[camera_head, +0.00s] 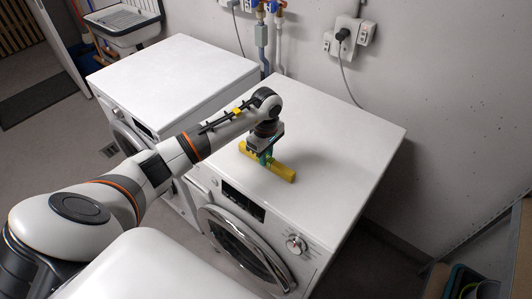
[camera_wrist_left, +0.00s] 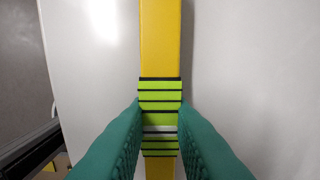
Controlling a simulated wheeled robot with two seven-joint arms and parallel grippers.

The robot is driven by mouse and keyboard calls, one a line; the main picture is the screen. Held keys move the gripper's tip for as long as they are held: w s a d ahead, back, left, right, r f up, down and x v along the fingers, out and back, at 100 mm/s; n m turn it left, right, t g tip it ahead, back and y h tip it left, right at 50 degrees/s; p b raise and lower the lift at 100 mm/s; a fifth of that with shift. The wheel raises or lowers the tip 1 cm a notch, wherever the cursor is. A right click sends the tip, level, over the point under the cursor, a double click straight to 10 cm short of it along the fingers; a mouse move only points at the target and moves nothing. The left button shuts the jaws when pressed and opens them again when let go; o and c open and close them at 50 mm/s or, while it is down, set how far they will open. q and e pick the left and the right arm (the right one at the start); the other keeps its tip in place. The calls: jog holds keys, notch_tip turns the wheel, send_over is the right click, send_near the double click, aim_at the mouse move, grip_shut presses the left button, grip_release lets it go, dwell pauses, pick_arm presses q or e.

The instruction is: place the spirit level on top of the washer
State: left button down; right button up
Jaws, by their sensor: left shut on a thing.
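The spirit level (camera_head: 282,172) is a yellow bar over the white top of the right-hand washer (camera_head: 335,150). In the left wrist view the yellow level (camera_wrist_left: 160,40) runs upright through the middle, with a green-and-black banded section. My left gripper (camera_head: 265,158) points down and is shut on the level at this section; its teal fingers (camera_wrist_left: 160,135) press on both sides. The level lies at or just above the washer top; I cannot tell if it touches. My right gripper is not in view.
A second white washer (camera_head: 175,75) stands to the left. The right washer's top is otherwise clear. Behind are a wall with pipes (camera_head: 262,40) and a socket with a plug (camera_head: 345,35). A utility sink (camera_head: 122,22) is at back left, and a shelf with bins (camera_head: 465,280) at lower right.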

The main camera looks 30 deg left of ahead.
pick_arm(q)
jog(key=shift+f, duration=0.1)
jog(key=c, duration=1.4)
grip_release()
jog(key=shift+o, duration=0.5)
notch_tip(320, 180, up, 12)
jog(key=b, duration=0.2)
jog(key=shift+b, duration=0.4)
